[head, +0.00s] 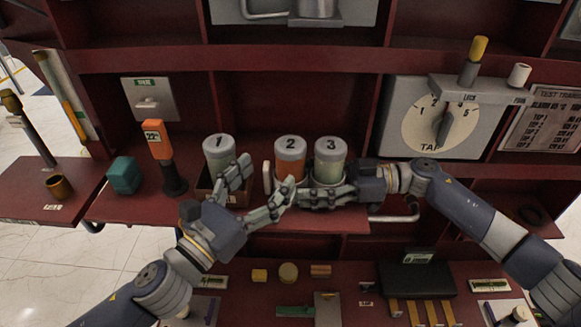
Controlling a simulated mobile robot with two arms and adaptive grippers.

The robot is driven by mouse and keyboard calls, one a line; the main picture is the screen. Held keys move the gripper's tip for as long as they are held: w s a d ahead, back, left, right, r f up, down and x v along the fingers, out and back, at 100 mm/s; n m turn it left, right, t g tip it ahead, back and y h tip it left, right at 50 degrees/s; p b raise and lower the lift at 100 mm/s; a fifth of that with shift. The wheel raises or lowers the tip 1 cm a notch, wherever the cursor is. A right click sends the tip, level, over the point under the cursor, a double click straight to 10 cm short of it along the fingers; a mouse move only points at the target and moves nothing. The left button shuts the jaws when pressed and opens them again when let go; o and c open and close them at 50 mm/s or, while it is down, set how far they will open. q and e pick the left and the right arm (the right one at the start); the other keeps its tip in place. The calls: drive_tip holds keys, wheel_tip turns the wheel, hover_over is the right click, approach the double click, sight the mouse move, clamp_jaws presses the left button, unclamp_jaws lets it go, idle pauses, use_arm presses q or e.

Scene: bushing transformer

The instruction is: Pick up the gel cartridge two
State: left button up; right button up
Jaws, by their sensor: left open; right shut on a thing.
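Gel cartridge two (290,152), an orange cylinder with a grey lid marked 2, stands upright at the middle of the red shelf. Cartridge one (218,154), pale green, stands to its left in a brown holder (203,190). Cartridge three (330,160), pale green, is close on its right. My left gripper (262,186) is open, its fingers spread in front of and left of cartridge two, holding nothing. My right gripper (308,195) is shut at the base of cartridge three; its fingers hide that base and reach toward cartridge two's lower part.
A white handle-like part (267,177) is just left of cartridge two. A teal block (124,175) and an orange-topped tool (158,142) stand left on the shelf. A tap dial panel (440,122) is at right. Small parts and a black box (416,278) lie on the lower shelf.

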sight(281, 159)
use_arm(q)
drive_tip(key=shift+x, duration=3.4)
drive_tip(key=shift+s+r, duration=0.1)
drive_tip(key=shift+r, duration=0.1)
drive_tip(key=shift+c, duration=0.5)
drive_tip(key=c, duration=1.6)
drive_tip(key=shift+r, duration=0.1)
drive_tip(key=shift+c, duration=0.2)
drive_tip(key=shift+r, duration=0.1)
wheel_tip(281, 159, up, 18)
use_arm(e)
drive_tip(key=o, duration=0.9)
drive_tip(key=shift+c, duration=0.2)
